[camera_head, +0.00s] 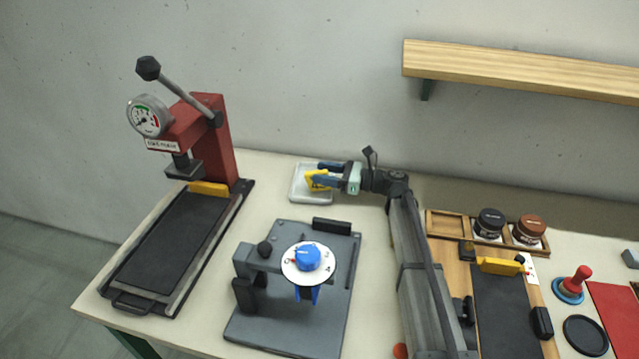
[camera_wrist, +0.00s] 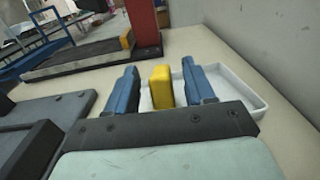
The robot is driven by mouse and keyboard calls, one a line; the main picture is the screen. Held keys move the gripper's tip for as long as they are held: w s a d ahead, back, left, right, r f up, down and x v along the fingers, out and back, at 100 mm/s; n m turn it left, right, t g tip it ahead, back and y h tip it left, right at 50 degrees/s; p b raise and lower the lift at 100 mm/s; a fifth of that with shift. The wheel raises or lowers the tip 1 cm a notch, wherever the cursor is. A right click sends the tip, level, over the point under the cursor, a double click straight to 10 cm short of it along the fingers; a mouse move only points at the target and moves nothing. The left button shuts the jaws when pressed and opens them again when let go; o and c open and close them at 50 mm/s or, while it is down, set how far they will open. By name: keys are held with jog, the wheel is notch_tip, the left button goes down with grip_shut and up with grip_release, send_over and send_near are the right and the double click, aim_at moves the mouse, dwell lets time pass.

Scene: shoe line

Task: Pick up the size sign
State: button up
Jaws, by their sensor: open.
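A small yellow block (camera_head: 313,183), which looks like the size sign though no lettering can be read, stands in a shallow white tray (camera_head: 297,188) at the back of the table. My gripper (camera_head: 323,174) is over the tray with its blue fingers apart. In the wrist view the yellow block (camera_wrist: 161,87) stands upright between the two fingers, with a visible gap on each side. The white tray (camera_wrist: 245,93) lies under and beyond the right finger. The fingers partly cover the block in the head view.
A red press (camera_head: 225,140) with a dark plate and another yellow piece (camera_head: 208,188) stands at left. A grey fixture with a white dial (camera_head: 290,268) is in front of the tray. At right are a board with a yellow piece (camera_head: 500,266) and two jars. A wooden shelf (camera_head: 520,72) hangs above.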

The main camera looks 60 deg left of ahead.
aim_at(317, 172)
jog(key=x, duration=0.3)
jog(key=shift+s+a, duration=0.15)
grip_shut()
dwell(0.3)
